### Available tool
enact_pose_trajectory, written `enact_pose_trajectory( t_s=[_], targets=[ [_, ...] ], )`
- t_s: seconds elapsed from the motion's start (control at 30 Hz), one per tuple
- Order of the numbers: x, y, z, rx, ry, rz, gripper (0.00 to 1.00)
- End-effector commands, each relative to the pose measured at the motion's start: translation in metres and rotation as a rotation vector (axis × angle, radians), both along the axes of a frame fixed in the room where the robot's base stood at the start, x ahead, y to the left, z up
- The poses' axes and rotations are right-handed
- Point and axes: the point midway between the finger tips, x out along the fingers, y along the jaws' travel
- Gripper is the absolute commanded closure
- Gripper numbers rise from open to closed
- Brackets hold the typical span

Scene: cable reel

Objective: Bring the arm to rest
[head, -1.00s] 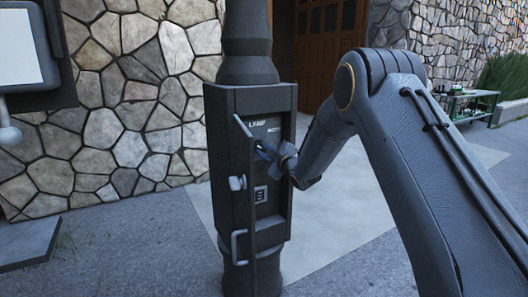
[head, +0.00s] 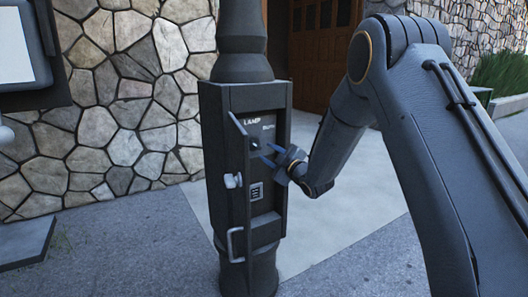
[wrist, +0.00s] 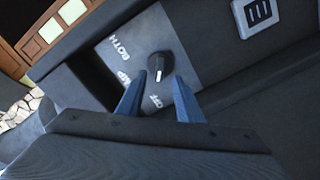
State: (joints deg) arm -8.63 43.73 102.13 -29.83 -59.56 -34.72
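My arm (head: 420,150) reaches from the right toward a dark box on a lamp post (head: 212,150). My gripper (head: 268,154) is in front of the box's open face. A black knob (wrist: 160,65) with a pale mark sits on a grey plate just beyond the fingertips. The plate bears lettering, with BOTH and OFF readable. I cannot tell whether the fingertips touch the knob.
The box has a narrow door standing open with a pale handle (head: 236,243) and a pale latch knob (head: 233,181). A stone wall (head: 110,110) and wooden door (head: 315,50) are behind. A screen (head: 12,50) stands at left.

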Motion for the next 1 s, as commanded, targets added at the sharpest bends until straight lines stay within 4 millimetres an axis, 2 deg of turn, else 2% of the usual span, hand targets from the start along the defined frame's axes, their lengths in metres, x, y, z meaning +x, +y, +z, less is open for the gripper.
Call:
enact_pose_trajectory(
  t_s=[0.47,0.57,0.67,0.77,0.87,0.97,1.0],
  targets=[
    [-0.006,-0.005,0.001,-0.001,0.02,-0.012,0.67],
    [-0.011,-0.015,0.004,-0.006,0.093,-0.056,0.67],
    [-0.026,-0.035,0.004,-0.007,0.23,-0.14,0.67],
    [-0.056,-0.06,0.0,0.001,0.404,-0.246,0.67],
    [-0.096,-0.085,-0.006,0.019,0.58,-0.355,0.67],
    [-0.147,-0.108,-0.015,0.041,0.758,-0.464,0.67],
    [-0.169,-0.116,-0.018,0.053,0.828,-0.507,0.67]
  ],
)
